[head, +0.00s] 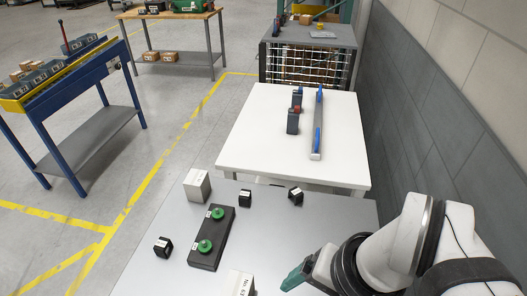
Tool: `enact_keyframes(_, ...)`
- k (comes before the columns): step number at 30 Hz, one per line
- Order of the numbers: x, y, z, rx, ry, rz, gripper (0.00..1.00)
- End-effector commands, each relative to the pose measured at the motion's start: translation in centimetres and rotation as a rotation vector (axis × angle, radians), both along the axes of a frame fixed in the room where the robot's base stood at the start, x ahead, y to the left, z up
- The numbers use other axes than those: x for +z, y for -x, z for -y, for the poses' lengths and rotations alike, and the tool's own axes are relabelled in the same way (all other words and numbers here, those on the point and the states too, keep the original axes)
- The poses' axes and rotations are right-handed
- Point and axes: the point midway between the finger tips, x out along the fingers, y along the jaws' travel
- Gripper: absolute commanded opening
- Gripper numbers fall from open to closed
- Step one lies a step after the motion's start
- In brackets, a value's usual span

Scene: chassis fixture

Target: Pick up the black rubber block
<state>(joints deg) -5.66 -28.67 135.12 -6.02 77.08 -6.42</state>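Three small black blocks with white labels lie on the grey table. One black block (245,199) is behind the green knobs, another black block (297,200) is farther right and looks turned at an angle, and a third black block (161,252) is at the left. The labels are too small to read, so I cannot tell which is rubber. My gripper (291,279) shows as a dark green tip at the lower right, apart from all three. I cannot see whether its fingers are apart.
A black plate (198,262) with two green knobs (217,213) stands mid-table. Light grey blocks (197,181) and (240,287) stand behind and in front of it. A white table (260,130) beyond holds dark parts and a rail. A grey wall (430,130) is on the right.

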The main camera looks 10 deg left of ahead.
Motion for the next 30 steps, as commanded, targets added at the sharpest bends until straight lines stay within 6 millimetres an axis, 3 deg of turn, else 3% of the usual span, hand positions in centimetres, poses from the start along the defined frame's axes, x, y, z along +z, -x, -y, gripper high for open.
enact_keyframes(8, 1.9, -11.1, -10.4, 0.225, -0.165, 0.414, 0.78)
enact_keyframes(12, 3.1, -17.3, -16.5, 0.228, -0.186, 0.682, 0.78)
enact_keyframes(15, 3.1, -20.6, -19.2, 0.180, -0.118, 0.840, 0.78)
enact_keyframes(20, 1.7, -22.8, -20.8, 0.106, 0.088, 0.991, 0.78)
enact_keyframes(25, -0.6, -22.1, -20.8, 0.079, 0.376, 1.063, 0.78)
enact_keyframes(26, -1.7, -22.0, -20.5, 0.081, 0.419, 1.065, 0.78)
enact_keyframes(27, -4.6, -22.0, -20.2, 0.082, 0.415, 1.059, 0.78)
enact_keyframes(30, -10.5, -22.1, -20.1, 0.079, 0.411, 1.061, 0.78)
